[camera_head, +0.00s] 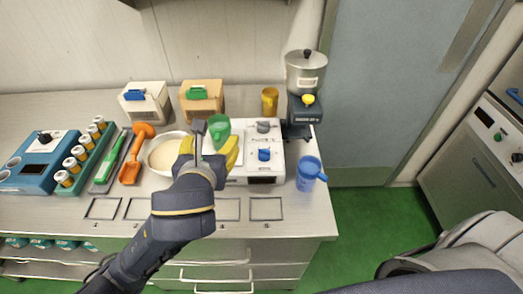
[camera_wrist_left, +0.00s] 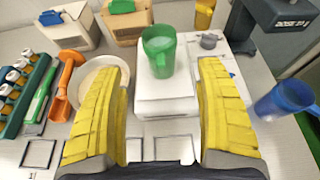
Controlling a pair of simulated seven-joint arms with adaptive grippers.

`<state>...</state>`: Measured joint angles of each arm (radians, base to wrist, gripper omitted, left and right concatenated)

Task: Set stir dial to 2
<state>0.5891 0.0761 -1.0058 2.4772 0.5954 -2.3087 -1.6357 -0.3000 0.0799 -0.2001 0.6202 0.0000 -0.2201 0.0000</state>
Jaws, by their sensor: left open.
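A white unit (camera_head: 265,181) stands on the counter with a grey dial (camera_head: 263,127) at its back and a blue dial (camera_head: 264,155) nearer the front. I cannot read their labels or settings, so I cannot tell which is the stir dial. The grey dial also shows in the left wrist view (camera_wrist_left: 210,40); the blue one is mostly hidden there behind a finger. A green mug (camera_wrist_left: 158,52) stands on the white surface left of the dials. My left gripper (camera_head: 210,148) is open and empty, its yellow fingers above the counter, left of both dials. My right gripper is out of view.
A blue mug (camera_head: 309,174) stands right of the unit, and a dispenser (camera_head: 305,75) behind it. A bowl (camera_head: 163,157) of pale contents lies to the left, beside an orange scoop (camera_head: 131,163). A yellow mug (camera_head: 270,101) stands behind. Outlined squares mark the clear front strip.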

